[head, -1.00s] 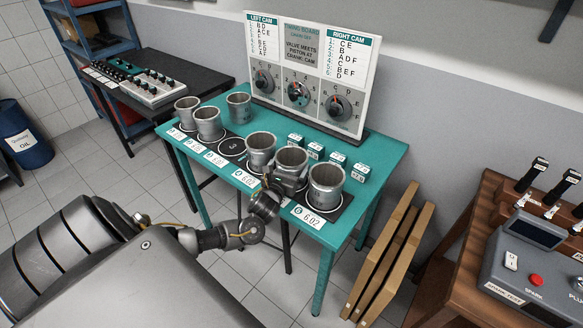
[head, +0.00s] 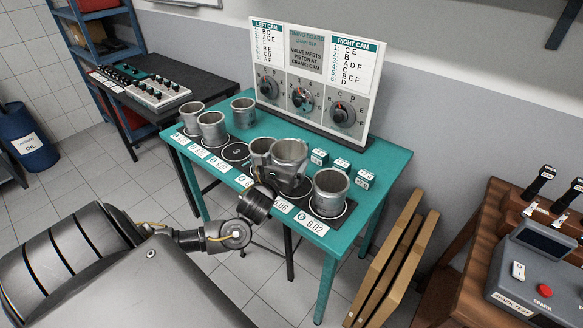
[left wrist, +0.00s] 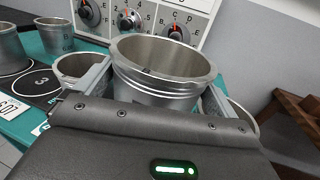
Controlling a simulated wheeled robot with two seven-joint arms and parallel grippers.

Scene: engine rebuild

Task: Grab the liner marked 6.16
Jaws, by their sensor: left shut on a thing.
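My left gripper (head: 283,183) is shut on a grey metal liner (head: 290,152) above the right half of the teal table (head: 388,160). In the left wrist view the held liner (left wrist: 165,58) sits between the two fingers, tilted, its open top upward. No marking of 6.16 is readable on it. Another liner (head: 259,150) stands just left of it, partly hidden. A liner (head: 330,188) stands at the right end behind a label (head: 312,222) reading 6.02. A partly hidden label (head: 282,205) below my gripper seems to end in 06. My right gripper is out of view.
More liners stand at the table's left, one (head: 213,128) in the front row and one (head: 243,112) farther back. Seat 3 (head: 236,152) is bare. Small white-and-teal blocks (head: 341,167) lie behind the held liner. The timing board (head: 312,80) stands at the back edge.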

